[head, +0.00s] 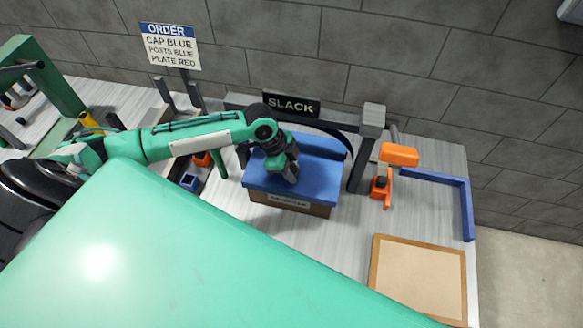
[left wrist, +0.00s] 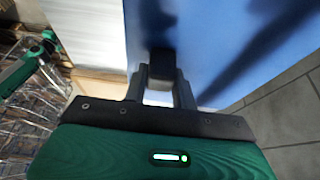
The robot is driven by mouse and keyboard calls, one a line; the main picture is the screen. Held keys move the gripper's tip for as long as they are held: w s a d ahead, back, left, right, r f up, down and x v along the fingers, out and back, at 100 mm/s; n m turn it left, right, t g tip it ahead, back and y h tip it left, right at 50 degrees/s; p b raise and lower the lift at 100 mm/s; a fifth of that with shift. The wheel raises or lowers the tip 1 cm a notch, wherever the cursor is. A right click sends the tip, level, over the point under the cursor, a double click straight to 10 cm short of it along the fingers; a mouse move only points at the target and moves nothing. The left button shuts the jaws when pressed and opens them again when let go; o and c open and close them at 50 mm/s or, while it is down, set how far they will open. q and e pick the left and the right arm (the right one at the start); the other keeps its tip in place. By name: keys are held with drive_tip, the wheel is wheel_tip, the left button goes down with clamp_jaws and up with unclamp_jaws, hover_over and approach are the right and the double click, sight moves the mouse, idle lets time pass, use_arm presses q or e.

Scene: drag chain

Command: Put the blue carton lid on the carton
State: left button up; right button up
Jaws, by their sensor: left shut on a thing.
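The blue carton lid (head: 318,166) is over the brown carton (head: 290,207), which has a pale label on its front wall. Only the carton's front side shows below the lid. I cannot tell whether the lid is fully seated or slightly raised. My left gripper (head: 291,174) points down at the lid's top. In the left wrist view, the fingers (left wrist: 166,85) are closed around a dark knob (left wrist: 161,62) on the blue lid (left wrist: 225,38). My right gripper is not in view.
A dark frame with a SLACK sign (head: 291,104) stands behind the carton, its grey-topped post (head: 362,150) close on the right. An orange part (head: 399,155), a blue angled bar (head: 440,177) and a tan framed board (head: 418,275) are farther right. An ORDER sign (head: 170,46) stands back left.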

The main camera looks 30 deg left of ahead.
use_arm(q)
drive_tip(key=shift+f, duration=0.5)
drive_tip(key=o, duration=1.1)
drive_tip(key=shift+a+r+b, duration=0.15)
drive_tip(key=shift+r+b, duration=0.05)
drive_tip(key=shift+b, duration=0.1)
drive_tip(key=b+v, duration=0.3)
drive_tip(key=v, duration=1)
drive_tip(key=shift+r+b, duration=0.15)
drive_tip(key=shift+b, duration=0.15)
drive_tip(key=shift+s, duration=0.1)
